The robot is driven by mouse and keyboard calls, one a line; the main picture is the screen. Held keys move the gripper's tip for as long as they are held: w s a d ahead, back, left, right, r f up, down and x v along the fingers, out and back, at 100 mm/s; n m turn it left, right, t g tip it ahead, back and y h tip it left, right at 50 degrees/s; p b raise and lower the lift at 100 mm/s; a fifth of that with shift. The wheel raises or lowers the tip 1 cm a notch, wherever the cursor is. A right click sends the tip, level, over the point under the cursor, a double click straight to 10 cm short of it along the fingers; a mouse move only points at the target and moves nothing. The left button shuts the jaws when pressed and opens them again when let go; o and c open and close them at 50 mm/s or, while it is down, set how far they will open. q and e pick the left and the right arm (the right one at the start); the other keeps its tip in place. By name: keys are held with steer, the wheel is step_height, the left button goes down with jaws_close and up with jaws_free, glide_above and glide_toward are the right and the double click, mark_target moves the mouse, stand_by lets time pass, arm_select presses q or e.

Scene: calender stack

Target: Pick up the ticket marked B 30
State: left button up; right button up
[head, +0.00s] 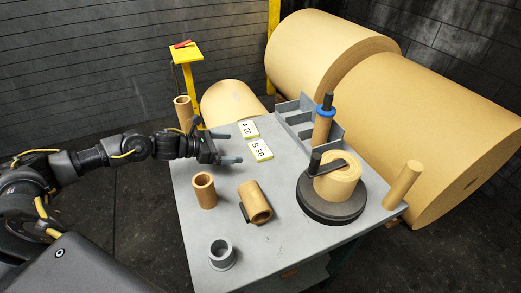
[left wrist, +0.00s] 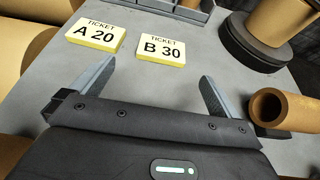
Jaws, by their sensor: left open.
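The ticket marked B 30 (head: 260,150) lies flat on the grey table (head: 290,235), a white card on a yellow block. It also shows in the left wrist view (left wrist: 161,50), ahead of my fingers and between their lines. The ticket marked A 20 (head: 248,129) lies beside it, and in the left wrist view it is to the left (left wrist: 95,33). My left gripper (head: 228,147) is open and empty, just left of the tickets, with its fingers pointing toward them. It touches neither ticket. My right gripper is not in view.
Cardboard tubes (head: 204,191) (head: 256,202) and a grey ring (head: 221,254) stand or lie near the front. A round dark base with a paper roll (head: 338,180) is at the right. A grey divided rack (head: 298,118) stands behind the tickets. Large paper rolls (head: 430,140) lie beyond.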

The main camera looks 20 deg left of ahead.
mark_target(260, 149)
arm_select(q)
steer(key=x, duration=0.4)
steer(key=shift+w+d+p, duration=0.15)
steer(key=shift+d+p, duration=0.05)
steer(key=shift+p, duration=0.2)
steer(key=shift+w+d+f, duration=0.1)
steer(key=shift+w+f, duration=0.05)
steer(key=shift+w, duration=0.05)
steer(key=shift+w+d+p, duration=0.15)
steer(key=shift+d+p, duration=0.2)
steer(key=shift+p, duration=0.1)
steer(key=p+x, duration=0.1)
steer(key=x, duration=0.3)
steer(key=shift+d+f, duration=0.15)
steer(key=shift+d, duration=0.05)
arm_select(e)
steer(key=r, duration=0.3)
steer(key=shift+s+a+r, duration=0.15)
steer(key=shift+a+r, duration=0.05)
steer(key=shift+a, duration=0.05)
